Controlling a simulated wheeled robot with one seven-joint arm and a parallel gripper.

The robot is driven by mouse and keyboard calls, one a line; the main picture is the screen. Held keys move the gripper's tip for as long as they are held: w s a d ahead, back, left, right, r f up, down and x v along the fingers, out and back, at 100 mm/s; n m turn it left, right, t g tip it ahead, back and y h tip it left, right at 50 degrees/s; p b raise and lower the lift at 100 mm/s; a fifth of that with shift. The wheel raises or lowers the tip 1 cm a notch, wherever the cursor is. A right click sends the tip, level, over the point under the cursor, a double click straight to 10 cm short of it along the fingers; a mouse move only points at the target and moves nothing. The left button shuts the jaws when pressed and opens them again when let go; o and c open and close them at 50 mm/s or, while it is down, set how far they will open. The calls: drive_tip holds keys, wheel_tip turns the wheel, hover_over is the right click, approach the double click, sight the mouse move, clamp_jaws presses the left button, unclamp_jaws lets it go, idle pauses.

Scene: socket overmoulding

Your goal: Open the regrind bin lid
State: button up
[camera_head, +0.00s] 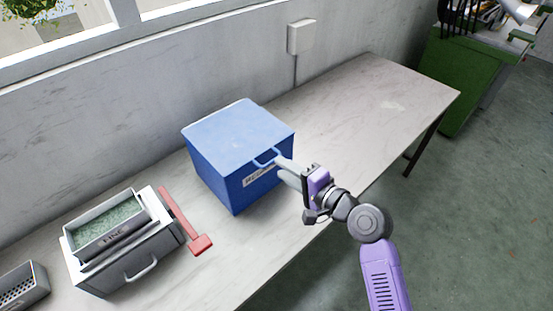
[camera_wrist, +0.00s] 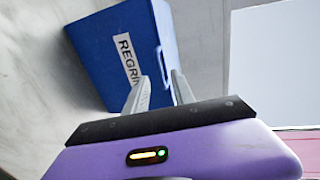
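The regrind bin (camera_head: 228,175) is a blue box on the bench, and its flat lid (camera_head: 238,132) lies shut on top. A blue loop handle (camera_head: 267,156) sticks out from the lid's front edge. A white label, partly hidden, is on the front; the wrist view shows "REGRIN" on the blue bin (camera_wrist: 112,62). My gripper (camera_head: 283,168) is at the handle, in front of the bin. In the wrist view its two grey fingers (camera_wrist: 159,76) are apart, with part of the handle (camera_wrist: 163,66) at their tips. I cannot tell whether they touch it.
The pale bench (camera_head: 350,100) is clear right of the bin. On the left stand a grey box with a tray of green granules marked FINE (camera_head: 110,220), a red tool (camera_head: 184,220) and a perforated grey container (camera_head: 22,288). A wall with a white box (camera_head: 301,37) is behind.

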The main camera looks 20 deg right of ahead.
sight(272, 161)
drive_tip(key=shift+x, duration=2.75)
drive_tip(key=shift+a, duration=0.1)
drive_tip(key=shift+s, duration=0.1)
clamp_jaws()
